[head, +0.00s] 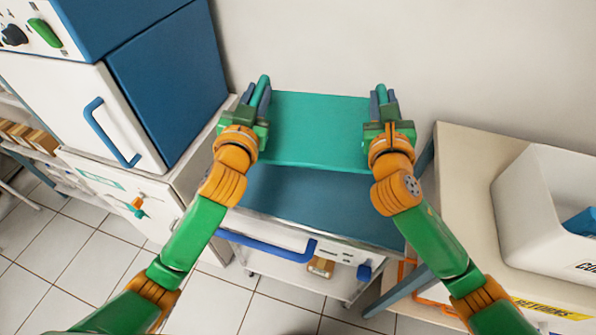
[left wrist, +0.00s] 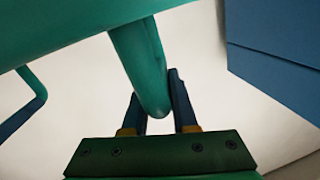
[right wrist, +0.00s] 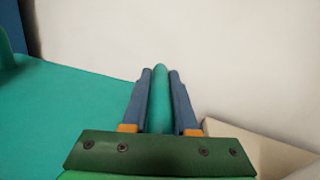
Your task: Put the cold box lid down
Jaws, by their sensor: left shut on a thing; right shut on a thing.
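The cold box lid (head: 318,130) is a flat teal panel, held over a blue-topped cart. My left gripper (head: 259,95) is shut on the lid's left handle; the left wrist view shows this teal handle (left wrist: 139,65) between the fingers. My right gripper (head: 383,96) is shut on the right handle, which stands between the fingers in the right wrist view (right wrist: 159,100). Whether the lid touches the cart top is hard to tell. A white open box (head: 528,235) with partly cut-off lettering, apparently the cold box, stands at the right with a blue thing (head: 582,222) inside.
The cart's blue top (head: 310,200) is bare in front of the lid. A white and blue cabinet (head: 170,85) stands close on the left. A beige table (head: 460,180) on the right carries the white box. The wall is right behind the lid.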

